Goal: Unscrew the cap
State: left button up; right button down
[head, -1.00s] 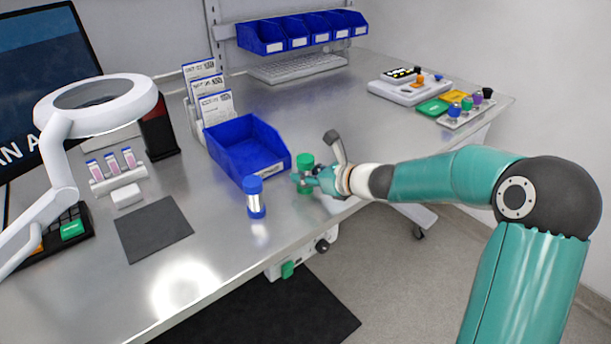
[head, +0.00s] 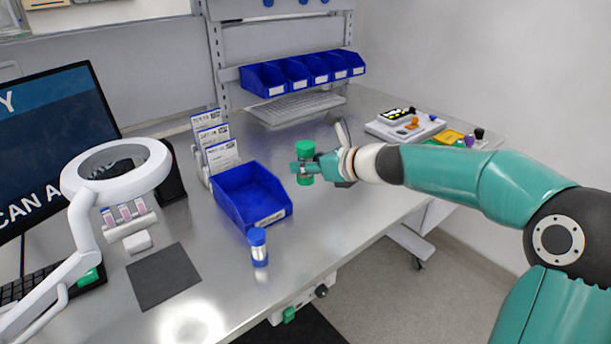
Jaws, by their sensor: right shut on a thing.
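A green-capped container (head: 305,148) with a green lower part is held at the end of my right arm. My right gripper (head: 304,170) is shut around its middle, below the cap, and the container is upright. It appears to be above the bench, to the right of the blue bin. A second container with a blue cap (head: 258,236) stands upright on the bench in front of the bin, with nothing touching it. My left gripper is out of view.
An open blue bin (head: 240,200) stands on the metal bench (head: 330,215). A magnifier lamp (head: 115,170), a dark mat (head: 163,277) and a rack of tubes (head: 128,222) are at left. A white device (head: 385,130) and coloured items are at back right. A keyboard (head: 297,108) lies behind.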

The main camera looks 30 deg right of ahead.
jog(key=shift+r+p, duration=0.3)
jog(key=shift+r, duration=0.8)
jog(key=c, duration=1.5)
grip_release()
grip_shut()
